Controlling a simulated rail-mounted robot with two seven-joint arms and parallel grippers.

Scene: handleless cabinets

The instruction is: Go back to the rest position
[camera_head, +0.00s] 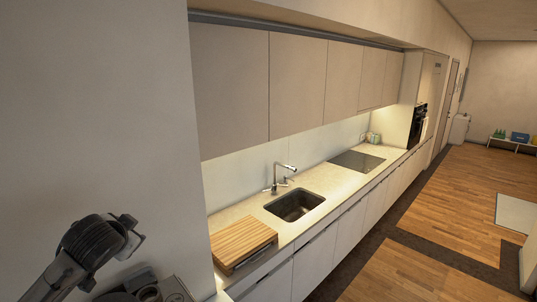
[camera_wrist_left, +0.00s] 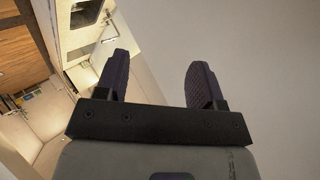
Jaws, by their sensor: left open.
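My left gripper (camera_wrist_left: 160,72) shows in the left wrist view with its two dark fingers spread apart and nothing between them. A plain grey-white surface fills the view behind and to the right of the fingers. In the head view, grey and dark links of my own arm show at the lower left, in front of the pale wall (camera_head: 100,110). I cannot make out the fingers there. My right gripper is in neither view.
The counter (camera_head: 240,212) runs away to the right, with a wooden board (camera_head: 242,240), a sink (camera_head: 295,205), a tap (camera_head: 275,178) and a dark hob (camera_head: 357,160). Closed upper cabinets (camera_head: 297,80) hang above. The wooden floor (camera_head: 450,215) at right is largely clear.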

